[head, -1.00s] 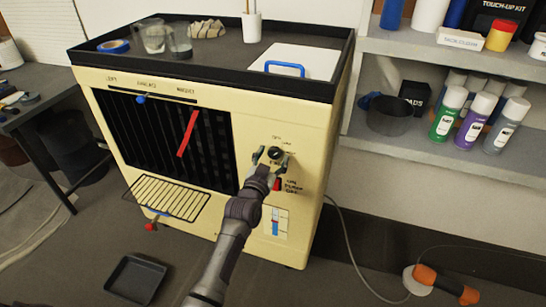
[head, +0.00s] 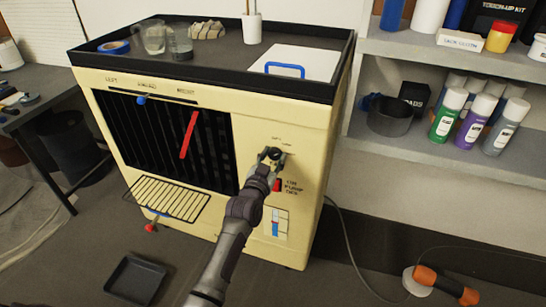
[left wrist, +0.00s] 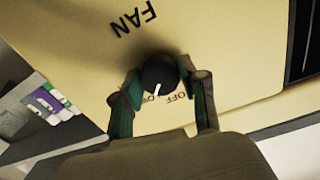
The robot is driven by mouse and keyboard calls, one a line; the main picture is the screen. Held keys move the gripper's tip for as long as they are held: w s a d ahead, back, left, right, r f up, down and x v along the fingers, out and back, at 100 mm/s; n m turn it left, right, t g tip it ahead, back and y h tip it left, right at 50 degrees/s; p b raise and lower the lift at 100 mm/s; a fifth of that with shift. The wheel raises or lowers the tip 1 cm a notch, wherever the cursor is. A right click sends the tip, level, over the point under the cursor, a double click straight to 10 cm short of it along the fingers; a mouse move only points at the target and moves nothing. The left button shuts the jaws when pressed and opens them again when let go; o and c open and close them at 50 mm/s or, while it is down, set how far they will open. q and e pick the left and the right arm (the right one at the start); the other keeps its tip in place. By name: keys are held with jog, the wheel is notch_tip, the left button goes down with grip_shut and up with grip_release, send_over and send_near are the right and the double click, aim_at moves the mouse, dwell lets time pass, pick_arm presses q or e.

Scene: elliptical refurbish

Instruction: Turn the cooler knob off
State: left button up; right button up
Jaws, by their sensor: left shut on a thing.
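The cooler (head: 215,92) is a cream cabinet with a dark top tray. Its black round fan knob (left wrist: 160,72) is on the right of the front panel; the gripper largely covers it in the head view. My left gripper (head: 270,155) is at the knob, with its fingers on either side of it and shut on it. In the left wrist view, the knob's white mark points down and slightly left, near printed labels. "OFF" is just right of the mark; the other label is partly hidden. My right gripper is in neither view.
A red switch (head: 277,185) is just below the knob. A wire rack (head: 167,198) juts from the cooler's front. A black tray (head: 135,280) lies on the floor. Shelves (head: 430,150) with spray cans stand at right. An orange-handled tool (head: 445,285) lies at lower right.

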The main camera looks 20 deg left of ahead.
pick_arm(q)
jog(key=n+p, duration=0.1)
jog(key=n, duration=0.3)
jog(key=n+p, duration=0.1)
jog(key=n, duration=0.1)
jog(key=shift+n, duration=1.2)
